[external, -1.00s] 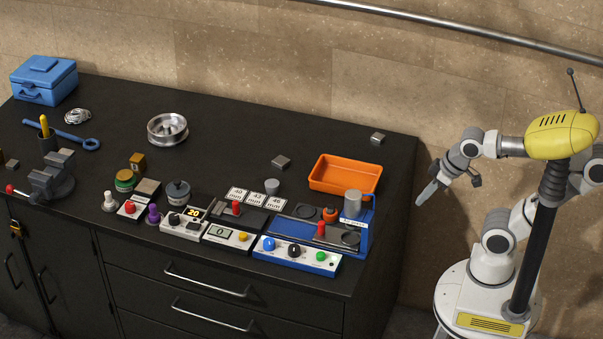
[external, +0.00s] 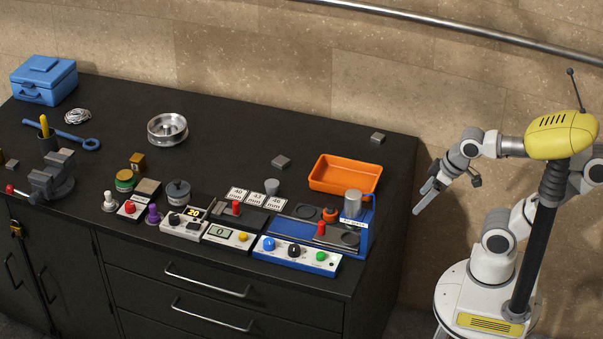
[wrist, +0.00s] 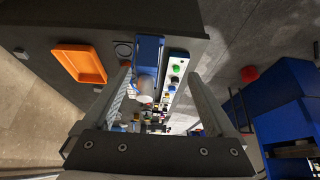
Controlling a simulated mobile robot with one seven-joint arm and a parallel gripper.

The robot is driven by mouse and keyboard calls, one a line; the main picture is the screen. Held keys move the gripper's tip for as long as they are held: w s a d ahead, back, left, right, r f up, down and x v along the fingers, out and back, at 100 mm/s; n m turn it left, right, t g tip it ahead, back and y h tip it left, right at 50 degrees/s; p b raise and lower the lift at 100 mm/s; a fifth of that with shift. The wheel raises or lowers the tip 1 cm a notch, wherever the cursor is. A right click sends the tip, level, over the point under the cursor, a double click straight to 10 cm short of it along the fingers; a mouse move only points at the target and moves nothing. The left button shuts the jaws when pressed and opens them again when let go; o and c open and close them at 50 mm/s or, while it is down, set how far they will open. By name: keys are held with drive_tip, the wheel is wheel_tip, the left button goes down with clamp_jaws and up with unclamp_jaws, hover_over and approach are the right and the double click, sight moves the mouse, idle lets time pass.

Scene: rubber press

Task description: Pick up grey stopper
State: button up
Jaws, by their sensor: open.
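The grey stopper (external: 272,187) is a small, light grey, tapered piece. It stands on the dark bench beside the white number cards, left of the orange tray. In the wrist view I cannot pick it out for sure among the small crowded items. My gripper (external: 427,197) is off the bench's right side, well away from the stopper. In the wrist view my gripper (wrist: 157,72) has its two fingers spread wide with nothing held between them.
The orange tray (external: 315,183) and the blue press station (external: 360,240) with a grey cylinder (external: 353,203) lie between my gripper and the stopper. A small grey block (external: 281,161) sits behind the stopper. The bench's back middle is mostly clear.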

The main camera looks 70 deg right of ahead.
drive_tip(key=w+d+n+g+h+p, duration=0.1)
drive_tip(key=d+n+g+h+p, duration=0.35)
drive_tip(key=d+n+h, duration=0.55)
drive_tip(key=w+d+f+m+t+y+b, duration=0.1)
drive_tip(key=w+d+f+m+t+y, duration=0.1)
drive_tip(key=w+f, duration=0.3)
drive_tip(key=w+d+f+m+t+y+b, duration=0.1)
drive_tip(key=w+f+m+t+y+b, duration=0.1)
drive_tip(key=w, duration=1.1)
drive_tip(key=w+d+f+m+t+y+b, duration=0.2)
drive_tip(key=w+f+t+y, duration=0.3)
drive_tip(key=w+f, duration=0.5)
drive_tip(key=shift+d+f+m+t+y, duration=0.1)
drive_tip(key=shift+d+m+t+y, duration=0.2)
drive_tip(key=shift+m+y, duration=0.4)
drive_tip(key=w+d+r+m+t+b, duration=0.1)
drive_tip(key=w+d+m+t, duration=0.1)
drive_tip(key=w+d+t, duration=0.1)
approach(273, 183)
drive_tip(key=x, duration=0.2)
drive_tip(key=shift+w+f+b, duration=0.2)
drive_tip(key=shift+w+b, duration=0.05)
drive_tip(key=shift+b, duration=0.05)
drive_tip(key=shift+x, duration=2.55)
